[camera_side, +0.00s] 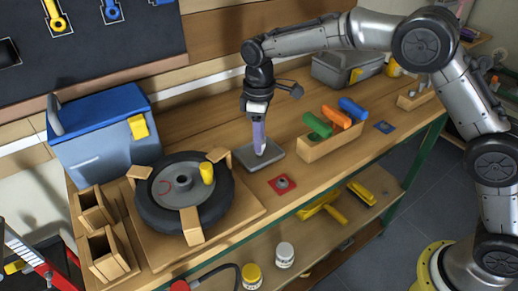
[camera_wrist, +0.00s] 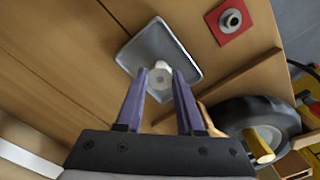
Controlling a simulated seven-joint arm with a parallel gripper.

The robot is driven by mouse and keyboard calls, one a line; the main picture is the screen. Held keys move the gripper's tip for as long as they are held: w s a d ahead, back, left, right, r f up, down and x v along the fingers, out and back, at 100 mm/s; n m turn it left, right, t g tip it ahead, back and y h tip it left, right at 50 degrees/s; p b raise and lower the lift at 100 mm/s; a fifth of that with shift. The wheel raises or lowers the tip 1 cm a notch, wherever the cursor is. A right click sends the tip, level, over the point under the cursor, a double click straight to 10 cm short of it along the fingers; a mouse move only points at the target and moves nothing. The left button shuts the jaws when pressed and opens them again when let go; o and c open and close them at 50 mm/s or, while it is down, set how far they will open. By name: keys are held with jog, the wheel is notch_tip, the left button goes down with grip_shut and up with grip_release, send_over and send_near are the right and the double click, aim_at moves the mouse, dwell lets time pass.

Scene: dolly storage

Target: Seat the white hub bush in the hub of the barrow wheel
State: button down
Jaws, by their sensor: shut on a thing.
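The white hub bush (camera_wrist: 161,76) is between the purple fingertips of my gripper (camera_wrist: 158,80), over the grey square tray (camera_wrist: 185,62). In the side view my gripper (camera_side: 261,152) points straight down at the grey tray (camera_side: 275,160), its fingers shut on the bush. I cannot tell whether the bush still touches the tray. The barrow wheel (camera_side: 221,204) lies flat at the left, its black tyre around a grey hub (camera_side: 176,182), held by wooden blocks on a board. In the wrist view the wheel (camera_wrist: 232,110) is partly seen at the right.
A yellow peg-like piece (camera_side: 207,172) stands on the wheel. A wooden holder (camera_side: 331,144) with coloured grips stands further right. A blue-lidded box (camera_side: 100,130) and wooden bins (camera_side: 107,254) are at left.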

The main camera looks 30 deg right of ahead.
jog(key=shift+r, duration=1.7)
jog(key=c, duration=1.1)
grip_release()
jog(key=shift+c, duration=0.2)
grip_shut()
